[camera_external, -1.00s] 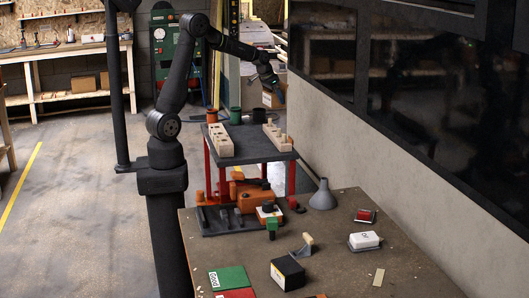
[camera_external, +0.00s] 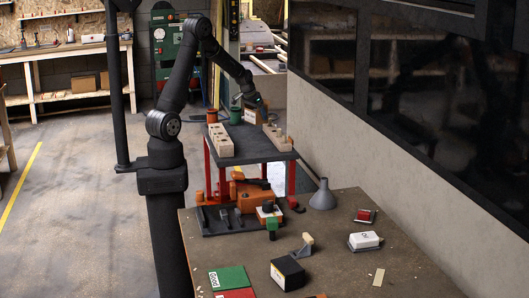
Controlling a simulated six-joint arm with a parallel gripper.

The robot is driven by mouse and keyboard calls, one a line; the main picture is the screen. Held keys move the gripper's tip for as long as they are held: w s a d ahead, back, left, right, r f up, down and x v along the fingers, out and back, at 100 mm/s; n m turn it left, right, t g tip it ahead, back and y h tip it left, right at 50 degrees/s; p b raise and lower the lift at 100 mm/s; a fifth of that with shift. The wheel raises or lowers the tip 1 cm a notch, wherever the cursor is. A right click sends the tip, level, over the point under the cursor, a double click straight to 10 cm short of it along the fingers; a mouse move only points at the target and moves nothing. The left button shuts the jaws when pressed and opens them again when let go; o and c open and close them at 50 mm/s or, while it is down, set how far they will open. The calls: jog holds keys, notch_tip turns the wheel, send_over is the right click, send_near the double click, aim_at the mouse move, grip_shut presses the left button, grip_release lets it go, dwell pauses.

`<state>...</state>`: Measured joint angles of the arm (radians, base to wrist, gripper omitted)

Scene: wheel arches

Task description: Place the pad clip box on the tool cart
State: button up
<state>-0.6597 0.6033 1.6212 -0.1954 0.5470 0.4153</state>
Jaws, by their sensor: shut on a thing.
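The tool cart (camera_external: 247,146) has a dark grey top and red legs and stands behind the workbench. My gripper (camera_external: 256,104) is over the back right part of the cart top, pointing down. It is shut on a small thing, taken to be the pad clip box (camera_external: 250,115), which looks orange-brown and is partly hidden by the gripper. I cannot tell whether the box touches the cart top or hangs just above it.
On the cart, an orange cup (camera_external: 212,116) and a green cup (camera_external: 235,116) stand at the back left. Pale blocks with holes (camera_external: 220,141) and pegs (camera_external: 276,137) line both sides. The middle of the cart top is clear. The workbench (camera_external: 335,270) holds several items.

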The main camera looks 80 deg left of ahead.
jog(key=s+a+f, duration=0.1)
jog(key=a+f, duration=0.1)
jog(key=a, duration=0.1)
jog(key=a+f, duration=0.3)
jog(key=a, duration=0.1)
jog(key=s+a+f, duration=0.1)
jog(key=a+f, duration=0.1)
jog(key=a, duration=0.2)
jog(key=shift+s+a+f, duration=0.15)
jog(key=shift+s+a, duration=0.05)
jog(key=shift+s, duration=0.1)
jog(key=shift+f, duration=2)
jog(key=o, duration=1)
jog(key=shift+f, duration=0.2)
jog(key=shift+o, duration=0.2)
jog(key=v, duration=1.2)
jog(key=shift+s+d, duration=0.1)
jog(key=x, duration=1.1)
jog(key=shift+f, duration=0.25)
jog(key=shift+w, duration=0.25)
jog(key=shift+r, duration=0.9)
